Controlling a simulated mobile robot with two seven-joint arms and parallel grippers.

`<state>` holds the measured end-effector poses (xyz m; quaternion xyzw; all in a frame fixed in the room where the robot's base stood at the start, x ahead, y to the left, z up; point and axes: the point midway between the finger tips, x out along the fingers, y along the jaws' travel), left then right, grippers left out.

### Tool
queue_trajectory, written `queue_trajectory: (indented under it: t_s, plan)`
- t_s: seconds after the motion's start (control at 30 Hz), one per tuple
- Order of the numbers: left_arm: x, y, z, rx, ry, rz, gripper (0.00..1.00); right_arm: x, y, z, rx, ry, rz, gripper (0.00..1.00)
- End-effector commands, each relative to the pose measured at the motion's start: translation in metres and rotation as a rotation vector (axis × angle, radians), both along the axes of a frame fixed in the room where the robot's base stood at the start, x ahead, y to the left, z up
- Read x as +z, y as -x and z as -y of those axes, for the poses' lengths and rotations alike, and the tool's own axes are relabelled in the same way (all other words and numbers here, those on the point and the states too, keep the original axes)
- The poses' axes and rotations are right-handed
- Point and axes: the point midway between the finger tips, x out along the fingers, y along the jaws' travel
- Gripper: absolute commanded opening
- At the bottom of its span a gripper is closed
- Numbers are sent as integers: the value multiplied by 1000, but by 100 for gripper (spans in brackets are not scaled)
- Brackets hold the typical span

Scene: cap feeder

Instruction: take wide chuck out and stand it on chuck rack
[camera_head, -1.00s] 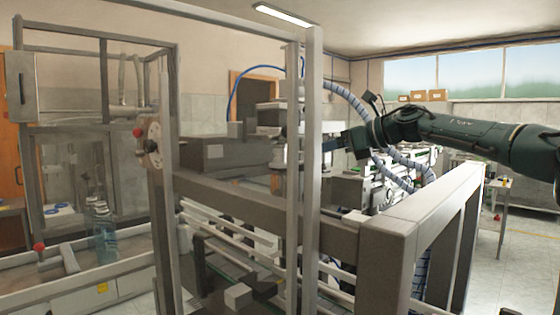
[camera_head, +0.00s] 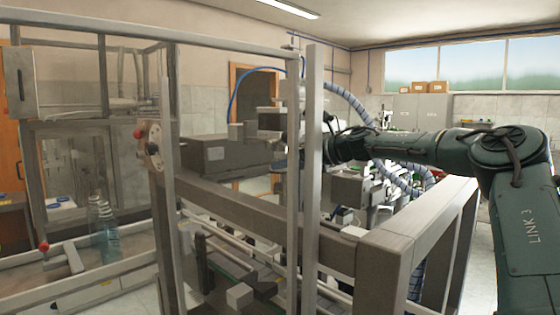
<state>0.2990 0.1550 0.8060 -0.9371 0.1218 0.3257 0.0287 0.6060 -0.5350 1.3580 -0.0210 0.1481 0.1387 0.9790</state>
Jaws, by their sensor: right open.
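My right arm comes in from the right, over the grey machine frame. My right gripper (camera_head: 328,148) is at the capping machine, just behind the upright frame posts. Its jaws are open, and the posts hide most of the fingers. The capping head (camera_head: 270,118) stands left of it, partly behind the same posts. I cannot pick out the wide chuck or the chuck rack; the posts and machine parts cover much of that area. My left gripper is not in view.
Upright posts (camera_head: 313,200) and a thick crossbeam (camera_head: 270,215) stand in front of the work area. A blue hose and a ribbed hose (camera_head: 350,100) run near my wrist. Clear bottles (camera_head: 105,235) stand on the left conveyor. A dark box (camera_head: 220,155) sits behind the beam.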

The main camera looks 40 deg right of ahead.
Motion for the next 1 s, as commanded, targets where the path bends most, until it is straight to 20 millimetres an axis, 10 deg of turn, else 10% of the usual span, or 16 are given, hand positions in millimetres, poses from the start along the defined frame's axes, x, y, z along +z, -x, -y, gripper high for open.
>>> queue_trajectory:
  t_s: [0.43, 1.0]
  plan:
    - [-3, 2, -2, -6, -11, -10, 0, -4, -12, -4, 0, -1, 2, 75]
    - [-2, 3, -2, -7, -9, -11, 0, -5, -12, -4, 1, -1, 1, 29]
